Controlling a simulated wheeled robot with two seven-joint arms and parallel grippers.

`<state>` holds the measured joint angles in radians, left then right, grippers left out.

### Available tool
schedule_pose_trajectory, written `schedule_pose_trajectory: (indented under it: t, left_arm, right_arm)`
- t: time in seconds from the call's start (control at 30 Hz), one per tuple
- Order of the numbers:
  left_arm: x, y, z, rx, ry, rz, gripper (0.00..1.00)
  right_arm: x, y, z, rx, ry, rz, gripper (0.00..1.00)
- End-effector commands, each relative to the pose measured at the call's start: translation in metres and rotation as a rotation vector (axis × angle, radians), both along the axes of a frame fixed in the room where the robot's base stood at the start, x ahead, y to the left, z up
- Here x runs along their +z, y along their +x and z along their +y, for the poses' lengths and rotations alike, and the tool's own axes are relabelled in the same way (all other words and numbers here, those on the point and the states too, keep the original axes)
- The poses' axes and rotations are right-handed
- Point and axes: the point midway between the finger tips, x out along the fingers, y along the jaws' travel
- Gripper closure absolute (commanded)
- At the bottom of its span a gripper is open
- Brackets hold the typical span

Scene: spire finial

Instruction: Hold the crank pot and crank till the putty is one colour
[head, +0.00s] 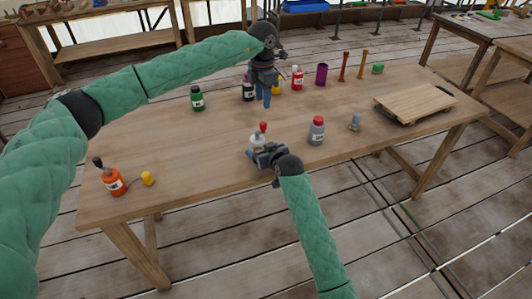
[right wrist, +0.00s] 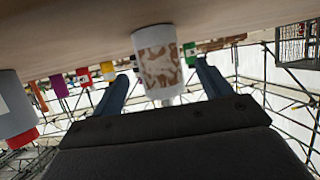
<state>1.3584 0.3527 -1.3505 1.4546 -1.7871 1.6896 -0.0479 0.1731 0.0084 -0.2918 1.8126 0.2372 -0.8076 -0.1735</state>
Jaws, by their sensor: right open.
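The crank pot (head: 258,144) stands near the table's front edge, a small white pot with a red knob on top. In the right wrist view, which is upside down, the pot (right wrist: 157,60) shows brown and white swirls on its side. My right gripper (head: 262,154) is open at the front of the pot. Its two blue fingers (right wrist: 163,88) lie one on each side of the pot, with gaps between. My left gripper (head: 260,98) points down over the rear half of the table, behind the pot; whether its fingers are apart is unclear.
A grey bottle with a red cap (head: 316,132) and a small grey piece (head: 355,122) stand right of the pot. Several bottles, a purple cup (head: 321,74) and sticks line the back. A wooden board (head: 415,100) lies right; an orange bottle (head: 115,182) stands left.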

Motion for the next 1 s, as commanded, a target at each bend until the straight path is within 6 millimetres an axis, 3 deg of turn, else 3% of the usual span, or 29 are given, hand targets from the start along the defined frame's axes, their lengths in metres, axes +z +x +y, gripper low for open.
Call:
schedule_pose_trajectory:
  t: [0.3,0.7,0.97,1.0]
  left_arm:
    - [0.0,0.0,0.0,0.0,0.0,0.0,0.64]
    - [0.0,0.0,0.0,0.0,0.0,0.0,0.64]
    - [0.0,0.0,0.0,0.0,0.0,0.0,0.64]
    - [0.0,0.0,0.0,0.0,0.0,0.0,0.64]
  right_arm:
    - [-0.014,0.03,0.014,0.0,0.0,0.001,0.23]
    - [-0.017,0.035,0.017,0.0,0.0,0.001,0.23]
    - [-0.017,0.035,0.017,0.0,0.0,0.001,0.72]
    - [-0.017,0.035,0.017,0.0,0.0,0.001,0.74]
